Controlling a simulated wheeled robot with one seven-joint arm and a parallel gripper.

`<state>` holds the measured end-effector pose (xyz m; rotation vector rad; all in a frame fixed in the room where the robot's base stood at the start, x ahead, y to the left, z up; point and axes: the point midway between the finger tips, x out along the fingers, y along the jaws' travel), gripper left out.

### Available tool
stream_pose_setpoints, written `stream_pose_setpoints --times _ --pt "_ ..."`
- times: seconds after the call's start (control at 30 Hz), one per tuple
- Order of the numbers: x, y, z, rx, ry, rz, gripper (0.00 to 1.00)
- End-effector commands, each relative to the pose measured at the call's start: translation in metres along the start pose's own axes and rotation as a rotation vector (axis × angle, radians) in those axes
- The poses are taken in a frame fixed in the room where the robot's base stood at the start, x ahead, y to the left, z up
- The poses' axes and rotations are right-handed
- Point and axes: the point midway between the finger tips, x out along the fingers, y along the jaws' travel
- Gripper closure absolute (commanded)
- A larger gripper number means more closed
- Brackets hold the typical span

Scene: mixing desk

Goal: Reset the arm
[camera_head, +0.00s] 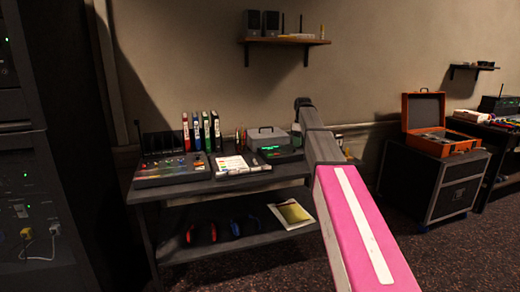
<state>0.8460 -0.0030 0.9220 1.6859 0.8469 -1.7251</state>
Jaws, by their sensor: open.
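My arm reaches up from the bottom right of the head view, with a pink link that has a white stripe, then a grey link, then a dark rounded end in front of the wall. I cannot make out any gripper fingers; they are out of sight or hidden behind the arm. Behind the arm is the desk (165,190). On it are a mixing console (170,170), a white-topped box (238,165) with small items on it, and a grey device (268,138) with a green display. Nothing is visibly held.
Several binders (205,132) stand at the desk's back. The lower shelf (265,232) holds headphones (202,233) and a yellow packet (293,212). An orange open case (424,112) sits on a black flight case (430,180) at right. A rack (30,190) stands left. A wall shelf (283,40) hangs above.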

Motion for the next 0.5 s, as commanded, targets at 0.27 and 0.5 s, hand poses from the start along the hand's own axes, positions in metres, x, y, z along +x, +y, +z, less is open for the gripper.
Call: stream_pose_setpoints --times 0.27,0.5 --pt "0.046 -0.02 0.017 0.073 0.0 0.003 0.54" --pt "0.105 -0.047 0.041 0.179 0.0 0.008 0.54"
